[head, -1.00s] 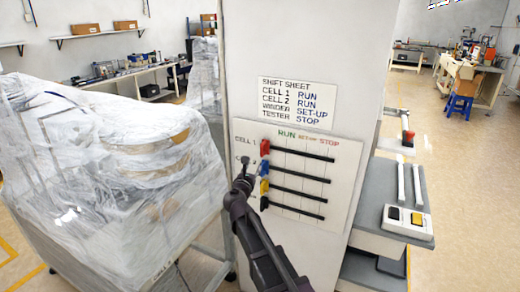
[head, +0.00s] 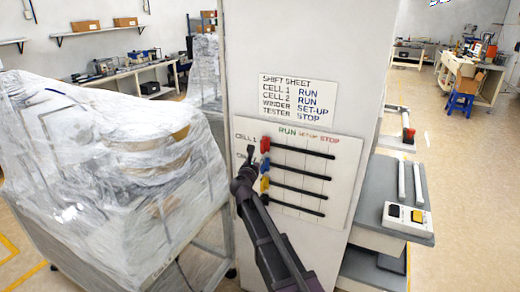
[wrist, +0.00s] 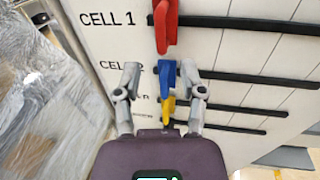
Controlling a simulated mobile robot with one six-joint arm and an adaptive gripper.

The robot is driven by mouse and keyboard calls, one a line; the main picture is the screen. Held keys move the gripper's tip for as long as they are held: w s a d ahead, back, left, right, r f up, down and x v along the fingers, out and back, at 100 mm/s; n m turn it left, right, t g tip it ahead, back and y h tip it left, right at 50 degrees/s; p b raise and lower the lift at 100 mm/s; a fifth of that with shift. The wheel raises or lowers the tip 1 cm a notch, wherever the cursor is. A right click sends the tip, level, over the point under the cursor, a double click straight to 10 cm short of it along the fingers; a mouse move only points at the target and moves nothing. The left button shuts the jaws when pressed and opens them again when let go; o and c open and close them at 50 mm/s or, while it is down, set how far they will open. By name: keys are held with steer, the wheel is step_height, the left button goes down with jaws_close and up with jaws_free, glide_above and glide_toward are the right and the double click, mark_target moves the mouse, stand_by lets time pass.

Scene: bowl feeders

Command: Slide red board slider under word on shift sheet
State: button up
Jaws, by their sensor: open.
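The red slider (head: 265,145) sits at the left end of the top slot, beside the CELL 1 label and slightly left of the RUN heading on the board (head: 335,205). It also shows at the top of the wrist view (wrist: 165,25). The shift sheet (head: 298,100) above the board reads CELL 1 RUN, CELL 2 RUN, WINDER SET-UP, TESTER STOP. My gripper (wrist: 160,72) is open and empty just below the red slider. In the wrist view its fingertips appear either side of the blue slider (wrist: 166,75); contact cannot be told.
The blue slider and the yellow slider (head: 264,183) are at the left ends of lower slots, close below the red one. A plastic-wrapped machine (head: 110,170) stands left of the board. A grey bench (head: 385,195) with a control box (head: 407,219) is at right.

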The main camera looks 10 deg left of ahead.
mark_target(262, 149)
steer(key=w, duration=0.5)
steer(key=w+d, duration=0.1)
steer(key=w, duration=0.2)
steer(key=shift+d, duration=0.1)
jaws_close()
